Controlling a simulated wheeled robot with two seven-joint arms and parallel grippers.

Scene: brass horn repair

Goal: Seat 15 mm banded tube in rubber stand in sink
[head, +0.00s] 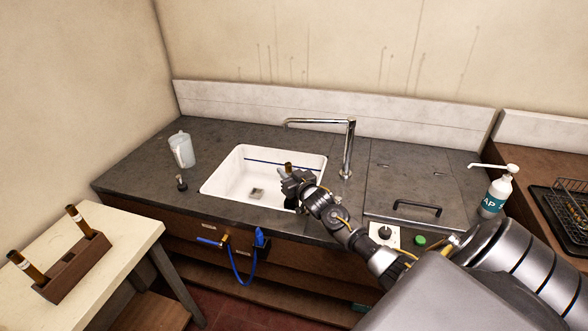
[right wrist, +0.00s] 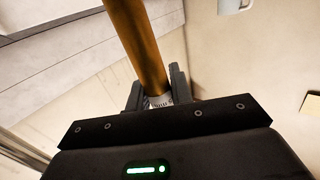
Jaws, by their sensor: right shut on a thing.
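My right gripper (head: 291,184) is over the right part of the white sink (head: 222,184), shut on a brass-brown tube (head: 288,168). The top of the tube shows just above the fingers in the head view. In the right wrist view the tube (right wrist: 140,45) rises from between the two fingers (right wrist: 158,98), with a pale band-like patch at the grip. Its lower end is hidden, so I cannot tell what it touches. A small grey square piece (head: 257,193) lies on the sink floor; I cannot tell if it is the drain or the stand. My left gripper is out of view.
A wooden rack (head: 77,268) with two more tubes (head: 75,217) stands on the pale side table at left. A chrome faucet (head: 348,150) rises behind the sink. A clear jug (head: 181,150) stands left of the sink, a pump bottle (head: 496,195) at far right.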

